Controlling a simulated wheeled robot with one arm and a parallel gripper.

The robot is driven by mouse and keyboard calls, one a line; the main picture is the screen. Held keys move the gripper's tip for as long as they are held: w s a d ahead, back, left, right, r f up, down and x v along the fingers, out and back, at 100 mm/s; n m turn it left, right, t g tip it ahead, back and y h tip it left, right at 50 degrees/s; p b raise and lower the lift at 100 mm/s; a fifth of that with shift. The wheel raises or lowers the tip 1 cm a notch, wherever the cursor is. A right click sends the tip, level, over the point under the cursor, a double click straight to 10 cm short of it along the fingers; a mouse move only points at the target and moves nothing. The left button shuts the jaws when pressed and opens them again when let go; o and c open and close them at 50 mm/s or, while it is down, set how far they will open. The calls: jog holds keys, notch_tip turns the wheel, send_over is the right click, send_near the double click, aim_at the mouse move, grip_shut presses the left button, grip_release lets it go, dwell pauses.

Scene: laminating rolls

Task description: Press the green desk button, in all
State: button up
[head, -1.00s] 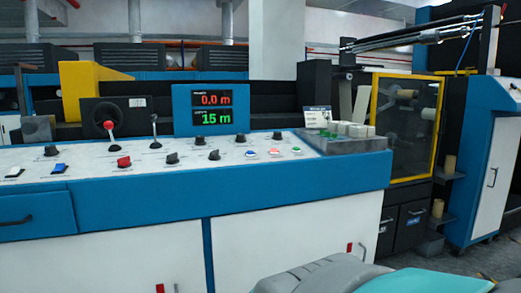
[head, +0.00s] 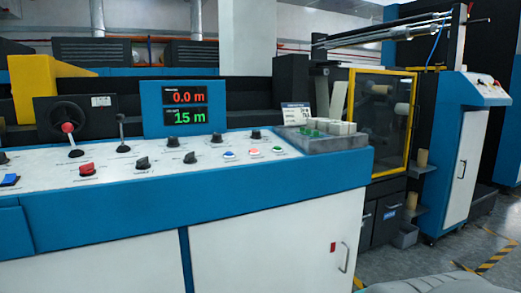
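The green desk button (head: 278,149) is a small round button on the white sloped top of the blue control desk (head: 120,205). It is the rightmost of a row of three, beside a red button (head: 254,151) and a blue button (head: 229,155). Nothing covers it. My gripper is not in view. Only a grey part of my own body shows at the bottom right edge.
A display (head: 186,106) reads 0.0 m and 15 m behind the desk top. Black knobs, levers and a red switch (head: 87,169) share the panel. A grey tray (head: 345,142) with white and green pieces stands right of the buttons. Floor shows at right.

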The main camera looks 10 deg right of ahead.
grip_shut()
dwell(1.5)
